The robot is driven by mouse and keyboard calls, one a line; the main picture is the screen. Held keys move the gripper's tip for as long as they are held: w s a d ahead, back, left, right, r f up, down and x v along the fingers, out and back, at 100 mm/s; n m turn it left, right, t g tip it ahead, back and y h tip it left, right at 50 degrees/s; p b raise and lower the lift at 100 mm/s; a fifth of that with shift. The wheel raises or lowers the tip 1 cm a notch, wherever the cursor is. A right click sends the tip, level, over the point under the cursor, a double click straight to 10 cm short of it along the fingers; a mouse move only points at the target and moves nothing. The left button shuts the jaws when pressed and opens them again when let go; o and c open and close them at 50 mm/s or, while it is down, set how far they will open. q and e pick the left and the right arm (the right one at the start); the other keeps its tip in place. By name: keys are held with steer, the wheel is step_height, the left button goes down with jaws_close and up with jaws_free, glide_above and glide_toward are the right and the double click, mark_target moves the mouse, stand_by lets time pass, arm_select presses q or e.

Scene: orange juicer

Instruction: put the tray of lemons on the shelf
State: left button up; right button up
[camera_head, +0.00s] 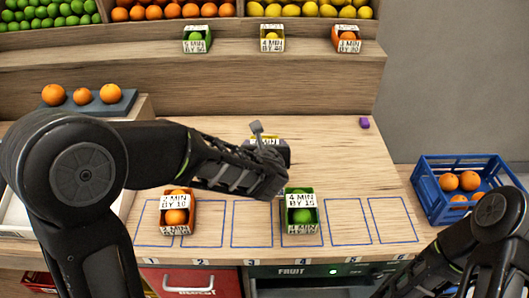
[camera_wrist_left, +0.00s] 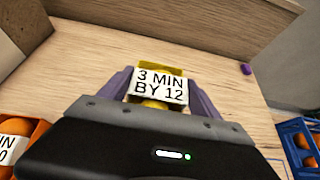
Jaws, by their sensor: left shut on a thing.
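The tray of lemons (camera_wrist_left: 158,84) is a small yellow box with a white label reading "3 MIN BY 12" in the left wrist view. My left gripper (camera_wrist_left: 155,95) is shut on it, with purple fingers at its two sides. In the head view the gripper (camera_head: 268,152) hides most of the tray (camera_head: 257,140), over the middle of the wooden counter. The shelf (camera_head: 300,55) is the raised wooden step at the back, with lime, lemon and orange trays on its upper ledge. My right forearm shows at lower right, its gripper out of view.
An orange tray (camera_head: 177,213) and a lime tray (camera_head: 300,212) stand in marked slots at the counter front. Three oranges lie on a dark board (camera_head: 125,103) at left. A blue crate (camera_head: 437,208) stands at right. A small purple block (camera_head: 364,123) lies at the counter's back right.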

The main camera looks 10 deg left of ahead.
stand_by(0.8)
arm_select(q)
steer(key=shift+d+f, duration=0.1)
steer(key=shift+d, duration=0.15)
steer(key=shift+s+d+f+m+h, duration=0.2)
steer(key=shift+d+m+h, duration=0.15)
steer(key=shift+d+h, duration=0.1)
steer(key=shift+s+d+f+m+h, duration=0.15)
steer(key=shift+d+m+h, duration=0.2)
steer(key=shift+d, duration=0.05)
steer(key=shift+s+a+r+m+t+h, duration=0.15)
steer(key=shift+s+a+m+h, duration=0.1)
steer(key=shift+s+m+h, duration=0.2)
steer(key=shift+s+a+r+m+t+h, duration=0.15)
steer(key=shift+s+a+m+h, duration=0.15)
steer(key=shift+s, duration=0.25)
steer(key=s+a+r, duration=0.1)
steer(key=a+r, duration=0.1)
steer(key=a, duration=0.4)
steer(key=shift+s+r, duration=0.15)
steer(key=shift+s, duration=0.25)
stand_by(1.7)
